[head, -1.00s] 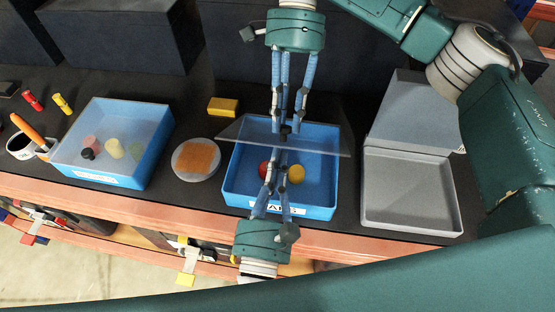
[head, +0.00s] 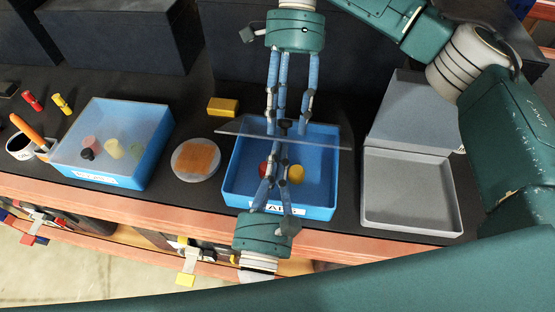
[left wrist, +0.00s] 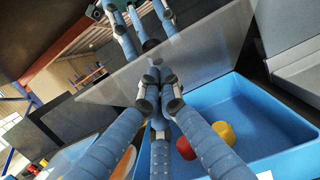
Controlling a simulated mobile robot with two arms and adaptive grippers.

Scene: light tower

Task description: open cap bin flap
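The cap bin (head: 235,185) is a blue open-topped box with a partly hidden front label. Its clear flap (head: 325,138) is raised and tilted, seen nearly edge-on; the flap also spans the left wrist view (left wrist: 215,45). A red cap (head: 264,170) and a yellow cap (head: 297,174) lie inside. My left gripper (head: 281,152) reaches in from the front, over the bin, its fingers drawn together at the flap's near face. My right gripper (head: 287,126) comes from behind, fingers spread, tips at the flap's far side. Exact contact is unclear.
A second blue bin (head: 150,165) with a clear lid stands left. Between them are a round pad with an orange top (head: 197,159) and a yellow block (head: 223,106). A grey open box (head: 410,225) stands right. A mug (head: 20,147) is far left.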

